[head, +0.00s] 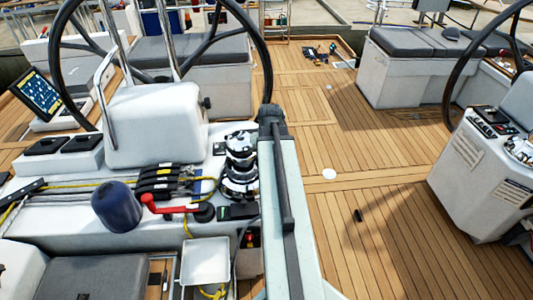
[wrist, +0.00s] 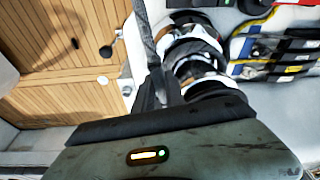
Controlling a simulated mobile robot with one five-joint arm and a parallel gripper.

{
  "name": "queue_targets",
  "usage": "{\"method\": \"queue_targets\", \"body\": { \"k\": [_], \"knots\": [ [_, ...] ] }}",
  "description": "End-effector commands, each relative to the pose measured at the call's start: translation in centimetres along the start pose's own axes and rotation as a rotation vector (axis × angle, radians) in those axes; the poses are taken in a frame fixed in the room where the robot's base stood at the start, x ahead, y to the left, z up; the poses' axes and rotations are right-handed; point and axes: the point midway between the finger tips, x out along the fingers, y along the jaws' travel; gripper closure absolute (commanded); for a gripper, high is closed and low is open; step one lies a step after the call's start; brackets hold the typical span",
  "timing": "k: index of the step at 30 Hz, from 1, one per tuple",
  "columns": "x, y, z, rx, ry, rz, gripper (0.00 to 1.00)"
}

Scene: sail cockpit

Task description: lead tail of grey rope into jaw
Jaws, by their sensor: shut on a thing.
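The chrome and black winch (head: 240,165) stands upright on the white console, left of my arm in the head view. Its ribbed drum and top rings also show in the wrist view (wrist: 195,60). The jaw is part of the winch's upper rings, and its opening is not clear. My gripper (wrist: 164,88) is close beside the winch in the wrist view, its dark fingers shut on the grey rope (wrist: 147,38). The rope runs from the fingers to the top edge of that view. I cannot tell whether the rope touches the jaw. In the head view my arm hides the fingertips.
Black clutches (head: 160,180) with a yellow line stand left of the winch. A red winch handle (head: 168,207) and a dark blue drum (head: 117,207) are in front of them. A white bin (head: 206,262) hangs below. The teak deck (head: 370,215) to the right is mostly clear.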

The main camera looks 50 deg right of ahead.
Motion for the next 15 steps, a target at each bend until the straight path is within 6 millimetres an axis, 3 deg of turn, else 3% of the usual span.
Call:
{"method": "queue_targets", "body": {
  "k": [7, 14, 15],
  "knots": [
    [0.0, -0.2, 0.1, 0.014, 0.000, 0.003, 1.00],
    [-0.3, -1.9, 1.3, 0.189, 0.002, 0.049, 1.00],
    [-0.3, -2.0, 1.3, 0.202, 0.002, 0.052, 0.82]
  ]
}}
